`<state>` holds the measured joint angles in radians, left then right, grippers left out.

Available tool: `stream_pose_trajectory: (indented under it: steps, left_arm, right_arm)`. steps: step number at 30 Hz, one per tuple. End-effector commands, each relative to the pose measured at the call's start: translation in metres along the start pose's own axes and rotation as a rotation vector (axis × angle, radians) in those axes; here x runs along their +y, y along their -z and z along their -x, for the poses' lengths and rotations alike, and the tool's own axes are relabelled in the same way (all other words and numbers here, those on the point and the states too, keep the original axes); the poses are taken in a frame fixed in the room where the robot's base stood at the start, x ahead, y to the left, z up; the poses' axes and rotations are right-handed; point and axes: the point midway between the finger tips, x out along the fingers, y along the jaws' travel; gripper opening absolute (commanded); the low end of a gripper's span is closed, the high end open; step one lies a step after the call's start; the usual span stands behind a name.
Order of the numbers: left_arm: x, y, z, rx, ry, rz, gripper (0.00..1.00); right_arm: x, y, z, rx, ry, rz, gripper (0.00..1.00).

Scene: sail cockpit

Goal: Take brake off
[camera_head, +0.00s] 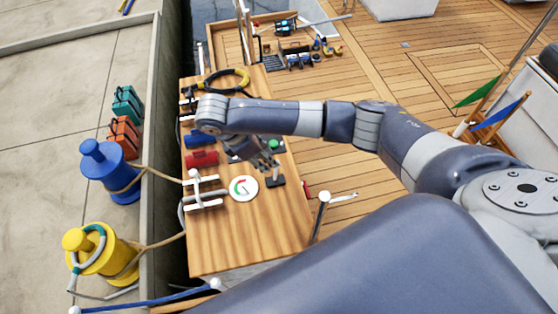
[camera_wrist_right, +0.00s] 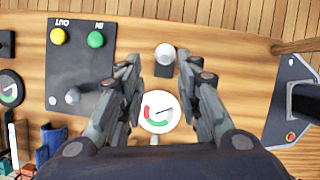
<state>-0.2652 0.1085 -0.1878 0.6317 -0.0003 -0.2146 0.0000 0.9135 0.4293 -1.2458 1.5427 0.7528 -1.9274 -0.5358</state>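No control in view carries a readable brake label. A small lever with a pale round knob (camera_wrist_right: 166,54) stands on a black base on the wooden console (camera_head: 225,240). A white round gauge (camera_wrist_right: 158,111) with a red and green arc shows between the fingers. My left gripper is not in view.
A black panel (camera_wrist_right: 80,65) has yellow and green buttons marked OUT and IN. White-topped cleats (camera_head: 204,193) and a red cylinder (camera_head: 201,159) line the console's left side. A rod with a pale knob (camera_head: 323,205) stands at its right edge. Blue and yellow bollards stand on the quay.

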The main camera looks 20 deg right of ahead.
Motion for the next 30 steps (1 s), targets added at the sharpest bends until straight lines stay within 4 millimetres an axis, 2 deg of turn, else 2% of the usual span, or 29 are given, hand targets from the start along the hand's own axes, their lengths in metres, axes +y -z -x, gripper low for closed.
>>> stream_pose_trajectory:
  steps: [1, 6, 9, 13, 19, 24, 25, 28, 29, 30]
  left_arm:
    - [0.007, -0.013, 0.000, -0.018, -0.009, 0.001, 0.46]
    - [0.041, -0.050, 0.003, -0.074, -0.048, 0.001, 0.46]
    - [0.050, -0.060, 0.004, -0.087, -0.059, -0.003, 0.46]
    - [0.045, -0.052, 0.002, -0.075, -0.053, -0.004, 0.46]
    - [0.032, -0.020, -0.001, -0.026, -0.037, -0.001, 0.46]
    - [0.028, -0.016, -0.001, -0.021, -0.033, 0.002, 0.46]
    - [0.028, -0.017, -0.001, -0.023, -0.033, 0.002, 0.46]
    - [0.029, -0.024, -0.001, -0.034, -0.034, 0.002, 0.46]
    - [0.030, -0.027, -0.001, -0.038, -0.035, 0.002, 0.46]
    - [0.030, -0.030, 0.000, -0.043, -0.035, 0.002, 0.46]
  right_arm:
    - [-0.001, -0.001, -0.012, -0.003, 0.005, 0.000, 0.32]
    - [-0.001, 0.000, -0.044, -0.003, 0.003, 0.000, 0.32]
    - [-0.001, 0.000, -0.059, -0.002, 0.002, 0.000, 0.32]
    - [-0.001, 0.000, -0.072, -0.002, 0.001, 0.000, 0.32]
    - [0.000, 0.000, -0.078, -0.001, 0.000, 0.001, 0.32]
    - [0.000, 0.000, -0.078, -0.001, 0.000, 0.001, 0.32]
    - [0.000, 0.000, -0.078, -0.001, 0.000, 0.001, 0.28]
    - [0.000, 0.000, -0.078, 0.000, 0.000, 0.000, 0.05]
    - [0.000, 0.000, -0.078, 0.000, 0.000, 0.000, 0.00]
    - [0.000, 0.000, -0.078, 0.000, 0.000, 0.000, 0.00]
